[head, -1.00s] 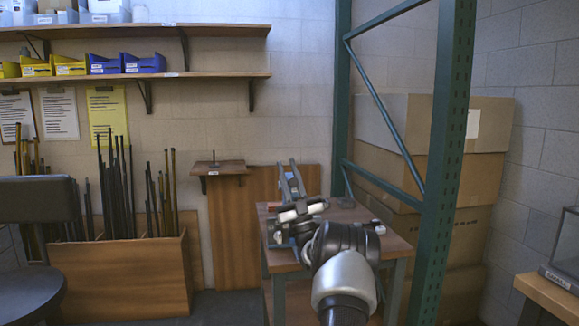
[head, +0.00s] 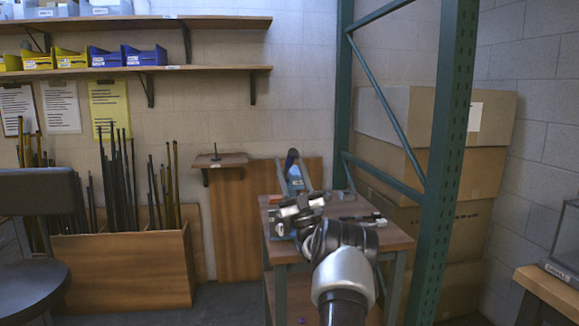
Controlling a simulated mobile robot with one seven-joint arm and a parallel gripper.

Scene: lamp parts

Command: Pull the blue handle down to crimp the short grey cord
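The blue handle (head: 293,158) stands upright on the far side of my gripper, above the small wooden table. My gripper (head: 292,172) reaches away from the camera over the table's left part. My wrist and arm cover most of the tool below the handle; a bit of blue shows low at the left. The short grey cord cannot be made out.
The small wooden table (head: 398,238) stands beside a green rack post (head: 447,165). Cardboard boxes (head: 480,150) are stacked behind the post. A small red thing (head: 275,199) lies at the table's back left. A bin of rods (head: 125,270) is on the left.

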